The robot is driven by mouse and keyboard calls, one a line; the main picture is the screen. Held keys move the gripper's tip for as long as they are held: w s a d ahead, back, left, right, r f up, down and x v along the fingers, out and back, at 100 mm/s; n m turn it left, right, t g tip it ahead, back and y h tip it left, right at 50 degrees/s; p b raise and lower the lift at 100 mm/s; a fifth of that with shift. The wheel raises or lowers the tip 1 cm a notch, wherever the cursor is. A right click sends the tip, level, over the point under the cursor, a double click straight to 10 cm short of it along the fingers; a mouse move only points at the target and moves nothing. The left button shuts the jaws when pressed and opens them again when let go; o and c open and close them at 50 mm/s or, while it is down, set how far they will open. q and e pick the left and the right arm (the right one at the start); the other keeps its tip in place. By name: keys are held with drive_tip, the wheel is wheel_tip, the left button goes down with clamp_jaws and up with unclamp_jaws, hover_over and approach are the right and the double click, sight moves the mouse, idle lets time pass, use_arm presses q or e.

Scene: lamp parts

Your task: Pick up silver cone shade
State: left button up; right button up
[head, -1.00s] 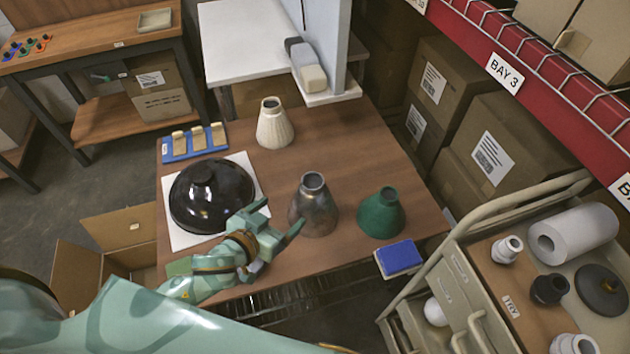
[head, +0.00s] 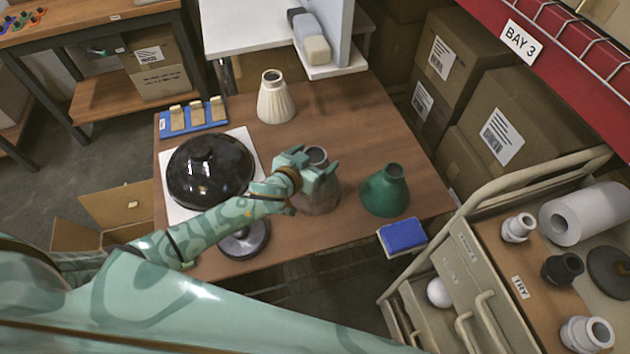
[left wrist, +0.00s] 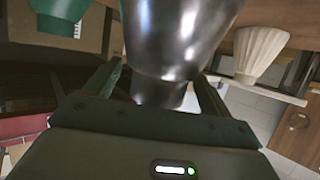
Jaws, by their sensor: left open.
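The silver cone shade (head: 318,198) stands on the wooden table between the black dome shade and the green cone shade. My left gripper (head: 318,162) is at its narrow top neck, and the hand hides part of the shade in the head view. In the left wrist view the shade (left wrist: 178,40) fills the upper middle, its neck between the two open fingers (left wrist: 158,85). I cannot tell whether either finger touches it. My right gripper is not in view.
A green cone shade (head: 385,190) stands close on the right, a black dome shade (head: 208,172) on the left and a cream ribbed shade (head: 275,98) behind. A round grey metal piece (head: 245,240) lies near the front edge. A blue pad (head: 402,236) is at the right corner.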

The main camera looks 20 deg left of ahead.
use_arm(q)
drive_tip(key=shift+w, duration=0.2)
drive_tip(key=shift+s, duration=0.1)
drive_tip(key=c, duration=1.5)
drive_tip(key=shift+c, duration=0.3)
drive_tip(key=shift+r, duration=0.15)
